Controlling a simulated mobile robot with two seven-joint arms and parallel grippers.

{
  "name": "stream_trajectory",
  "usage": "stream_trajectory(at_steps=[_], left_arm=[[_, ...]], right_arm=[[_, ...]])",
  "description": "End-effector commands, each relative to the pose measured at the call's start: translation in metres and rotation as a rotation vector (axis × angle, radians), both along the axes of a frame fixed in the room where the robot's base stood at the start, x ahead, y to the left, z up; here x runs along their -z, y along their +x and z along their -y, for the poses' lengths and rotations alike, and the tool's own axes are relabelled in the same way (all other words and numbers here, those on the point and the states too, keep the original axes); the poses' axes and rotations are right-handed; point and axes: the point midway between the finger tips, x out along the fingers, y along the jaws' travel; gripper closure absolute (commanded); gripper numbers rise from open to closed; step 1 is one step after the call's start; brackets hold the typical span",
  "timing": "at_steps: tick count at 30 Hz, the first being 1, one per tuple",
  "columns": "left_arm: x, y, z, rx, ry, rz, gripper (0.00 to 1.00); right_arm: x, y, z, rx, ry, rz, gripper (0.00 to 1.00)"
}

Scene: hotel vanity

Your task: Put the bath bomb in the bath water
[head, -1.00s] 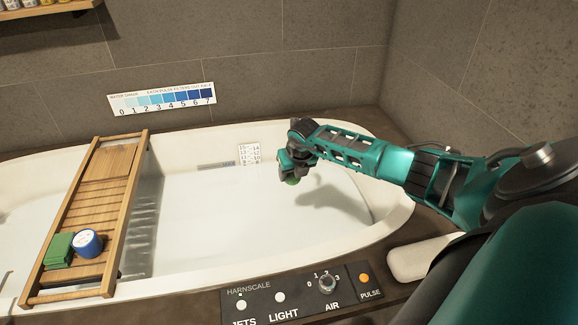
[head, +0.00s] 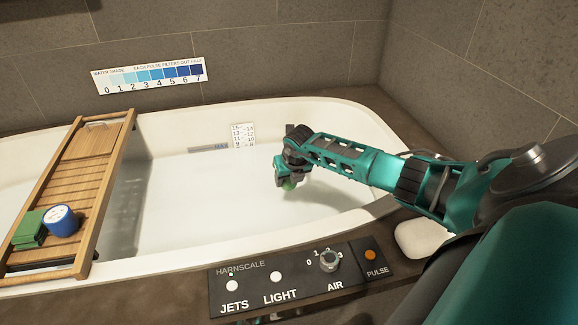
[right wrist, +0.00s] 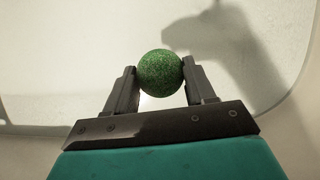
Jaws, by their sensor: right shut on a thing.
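The bath bomb (right wrist: 160,73) is a speckled green ball. In the right wrist view it sits between the two fingers of my right gripper (right wrist: 160,85), which is shut on it. In the head view the right gripper (head: 289,184) points down over the bath water (head: 190,205), and a bit of the green bath bomb (head: 289,185) shows at its tips. The ball looks close to the pale water surface; I cannot tell whether it touches it. The white bathtub (head: 360,125) surrounds the water. My left gripper is not in view.
A wooden caddy (head: 80,170) spans the tub at left, holding a green block (head: 28,229) and a blue-and-white tub (head: 61,220). A control panel (head: 295,280) with buttons and a knob lies along the front edge. A blue shade chart (head: 150,77) is on the wall.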

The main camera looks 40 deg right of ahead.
Motion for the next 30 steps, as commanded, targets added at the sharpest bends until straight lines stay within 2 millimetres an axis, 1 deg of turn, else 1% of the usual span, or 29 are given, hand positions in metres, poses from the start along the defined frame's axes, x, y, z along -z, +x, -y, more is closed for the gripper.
stream_trajectory(at_steps=[1,4,5,6,12,15,21,30], left_arm=[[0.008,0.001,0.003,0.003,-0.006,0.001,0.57],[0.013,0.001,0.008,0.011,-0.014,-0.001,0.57],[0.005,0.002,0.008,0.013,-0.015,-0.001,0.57],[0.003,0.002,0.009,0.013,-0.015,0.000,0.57],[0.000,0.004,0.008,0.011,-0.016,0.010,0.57],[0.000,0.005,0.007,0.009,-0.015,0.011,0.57],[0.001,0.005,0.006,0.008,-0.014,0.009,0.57],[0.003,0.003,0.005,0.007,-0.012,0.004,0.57]], right_arm=[[0.012,0.000,0.000,0.000,0.000,0.000,0.77],[0.024,0.000,0.000,0.000,0.000,0.001,0.77],[0.023,0.000,0.000,0.001,0.000,0.000,0.77],[0.027,0.000,0.000,0.001,0.001,-0.002,0.77],[0.049,0.000,0.000,0.001,0.001,-0.002,0.77],[0.056,0.000,0.000,0.001,0.001,-0.001,0.77],[0.065,0.000,0.000,0.000,0.000,0.000,0.77],[0.066,0.000,0.000,-0.001,-0.001,0.001,0.77]])
